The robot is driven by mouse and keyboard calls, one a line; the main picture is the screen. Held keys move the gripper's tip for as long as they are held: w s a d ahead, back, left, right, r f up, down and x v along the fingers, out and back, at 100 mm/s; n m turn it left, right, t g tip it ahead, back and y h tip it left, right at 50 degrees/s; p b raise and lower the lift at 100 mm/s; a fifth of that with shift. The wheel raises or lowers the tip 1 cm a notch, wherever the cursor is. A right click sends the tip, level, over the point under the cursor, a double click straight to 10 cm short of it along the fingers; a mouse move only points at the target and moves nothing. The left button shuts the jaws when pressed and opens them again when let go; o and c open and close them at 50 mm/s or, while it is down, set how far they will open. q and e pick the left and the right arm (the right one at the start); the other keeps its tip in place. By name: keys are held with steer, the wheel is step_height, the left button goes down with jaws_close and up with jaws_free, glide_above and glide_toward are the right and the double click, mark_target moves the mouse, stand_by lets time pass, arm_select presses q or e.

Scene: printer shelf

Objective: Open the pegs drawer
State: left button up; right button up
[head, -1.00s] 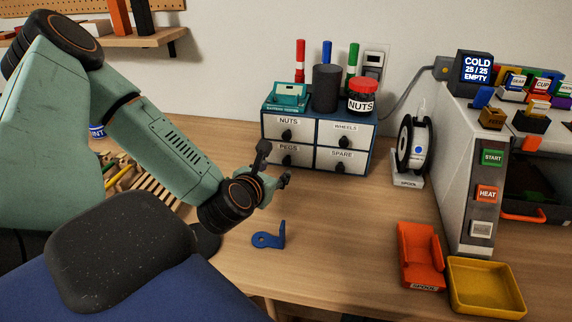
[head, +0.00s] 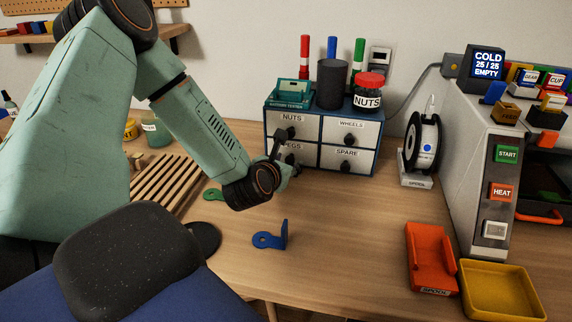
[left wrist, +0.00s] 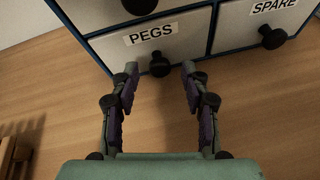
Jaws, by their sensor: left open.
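The pegs drawer (left wrist: 184,40) is the lower left drawer of a small blue-framed cabinet, with a white front, a PEGS label and a round dark knob (left wrist: 160,66). It looks closed. In the head view its front (head: 301,148) is partly hidden behind my gripper. My left gripper (left wrist: 160,72) is open, with its two fingertips on either side of the knob and the knob at the gap between them. I cannot tell whether the fingers touch the knob. In the head view my left gripper (head: 287,153) is right in front of the drawer. My right gripper is not in view.
The cabinet also has NUTS (head: 293,122), WHEELS (head: 351,128) and SPARE (head: 346,158) drawers, all closed. A red-lidded jar (head: 368,92) and a dark cup (head: 331,84) stand on top. A blue bracket (head: 271,237) lies on the table in front. A wooden rack (head: 165,184) is at left.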

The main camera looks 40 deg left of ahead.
arm_select(q)
steer(key=shift+w+a+f, duration=0.1)
steer(key=shift+w+f, duration=0.05)
steer(key=shift+w, duration=0.05)
steer(key=shift+c, duration=1.2)
steer(key=shift+s, duration=0.15)
steer(key=c, duration=0.4)
jaws_close()
